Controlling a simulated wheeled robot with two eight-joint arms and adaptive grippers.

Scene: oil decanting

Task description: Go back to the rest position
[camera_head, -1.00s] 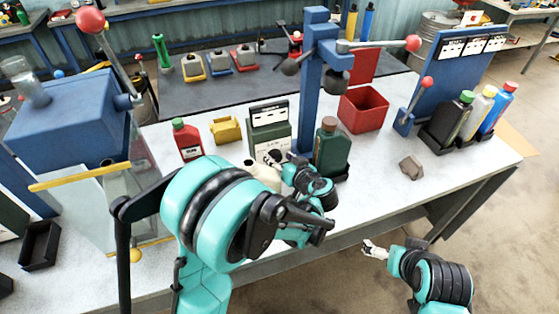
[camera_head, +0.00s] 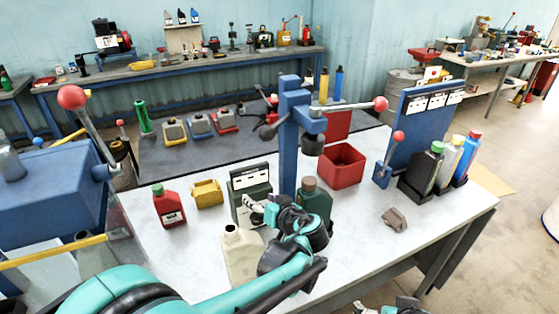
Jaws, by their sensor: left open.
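My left gripper (camera_head: 257,210) reaches over the workbench, its pale fingers open and apparently empty, in front of the dark green dial unit (camera_head: 250,180). My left forearm comes in from the lower left, and its dark wrist hides part of the bench. A cream canister (camera_head: 240,262) with an open dark mouth stands upright just below the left gripper, partly hidden by the wrist. My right gripper (camera_head: 362,308) shows only in part at the bottom edge, off the bench's front side; its jaws are not clear.
A dark green bottle (camera_head: 316,203) stands behind my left wrist. A blue lever press (camera_head: 290,150) rises behind it. A grey-brown lump (camera_head: 394,219) lies at right on clear bench.

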